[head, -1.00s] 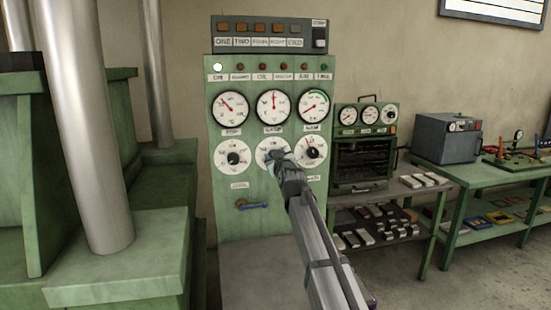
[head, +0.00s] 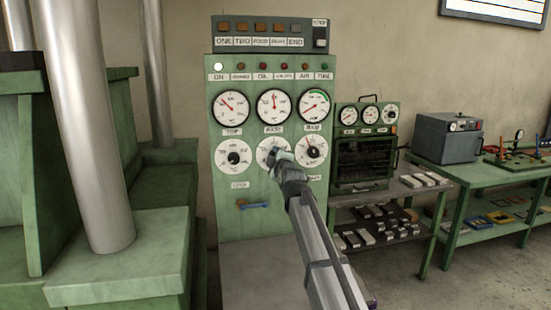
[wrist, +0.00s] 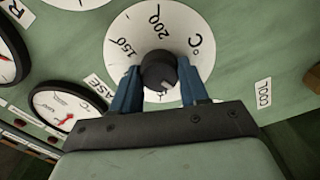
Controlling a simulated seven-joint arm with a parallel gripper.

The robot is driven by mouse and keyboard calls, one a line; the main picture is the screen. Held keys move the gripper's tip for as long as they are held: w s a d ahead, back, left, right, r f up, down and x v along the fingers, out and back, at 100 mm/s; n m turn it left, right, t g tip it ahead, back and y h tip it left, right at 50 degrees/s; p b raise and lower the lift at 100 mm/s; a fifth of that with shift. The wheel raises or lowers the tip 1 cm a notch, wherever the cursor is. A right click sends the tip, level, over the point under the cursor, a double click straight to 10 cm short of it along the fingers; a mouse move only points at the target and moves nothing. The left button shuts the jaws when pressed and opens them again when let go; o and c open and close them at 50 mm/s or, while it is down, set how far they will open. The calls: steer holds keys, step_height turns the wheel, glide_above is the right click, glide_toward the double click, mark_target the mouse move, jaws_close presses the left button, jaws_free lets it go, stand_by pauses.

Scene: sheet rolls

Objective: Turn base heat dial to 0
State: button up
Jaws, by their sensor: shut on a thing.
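The base heat dial (head: 262,147) is the middle white dial in the lower row on the green panel, partly hidden by my gripper (head: 273,155) in the head view. In the wrist view the dial face (wrist: 185,20) shows 150, 200 and °C. My gripper (wrist: 158,70) has its blue fingers on both sides of the black knob (wrist: 156,70) and is shut on it. A pale mark on the knob points toward the bottom of the wrist view, away from 150 and 200. The rest of the scale is hidden or too small to read.
Similar dials sit on the left (head: 233,157) and right (head: 312,149) of it, the right one close to my gripper. The base gauge (head: 273,106) is above. A blue-handled lever (head: 254,205) is below on the panel. Metal columns (head: 90,140) stand at the left.

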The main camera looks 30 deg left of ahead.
steer(key=shift+n, duration=1.1)
steer(key=o, duration=1.1)
steer(key=shift+c, duration=0.2)
steer(key=shift+s+d, duration=0.1)
steer(key=v, duration=1.3)
steer(key=shift+s+d, duration=0.2)
